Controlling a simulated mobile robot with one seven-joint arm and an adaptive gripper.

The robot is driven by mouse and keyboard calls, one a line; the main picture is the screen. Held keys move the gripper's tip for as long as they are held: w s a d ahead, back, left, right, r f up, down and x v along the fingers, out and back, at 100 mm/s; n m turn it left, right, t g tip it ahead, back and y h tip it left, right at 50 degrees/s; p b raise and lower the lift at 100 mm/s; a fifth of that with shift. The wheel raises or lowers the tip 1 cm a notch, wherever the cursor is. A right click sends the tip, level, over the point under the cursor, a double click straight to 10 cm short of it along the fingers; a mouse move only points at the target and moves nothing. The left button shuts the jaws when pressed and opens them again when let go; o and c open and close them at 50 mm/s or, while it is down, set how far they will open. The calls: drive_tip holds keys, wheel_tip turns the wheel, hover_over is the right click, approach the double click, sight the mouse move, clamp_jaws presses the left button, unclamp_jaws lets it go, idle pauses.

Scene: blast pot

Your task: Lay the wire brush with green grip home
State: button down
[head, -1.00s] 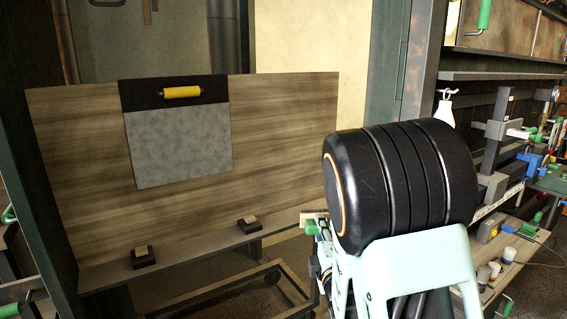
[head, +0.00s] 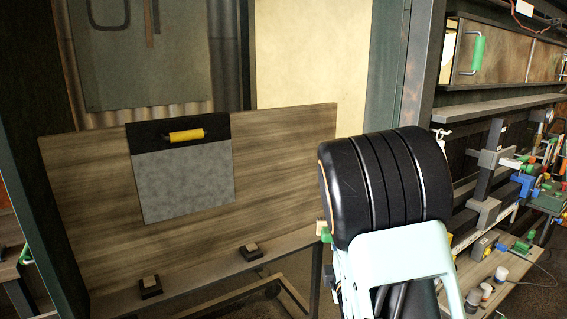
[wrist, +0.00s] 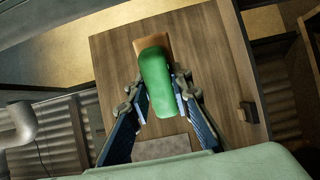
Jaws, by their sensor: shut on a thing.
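The wire brush with the green grip (wrist: 155,78) is held in my gripper (wrist: 160,100), with one dark finger on each side of the grip. The brush's tan wooden end shows past the grip, and its bristles cannot be made out. In the head view, a small green piece of the grip (head: 326,236) shows at the left of my arm, which hides my gripper. The brush is in the air in front of a wooden board (head: 85,190), and I see no contact between them.
A ledge (head: 205,283) runs along the board's foot and bears two small dark blocks with tan tops (head: 150,286). A grey panel with a yellow handle (head: 185,135) is on the board. A cluttered bench (head: 490,270) stands at the right.

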wheel_tip(320, 180, up, 16)
drive_tip(key=p, duration=1.4)
drive_tip(key=shift+f, duration=0.2)
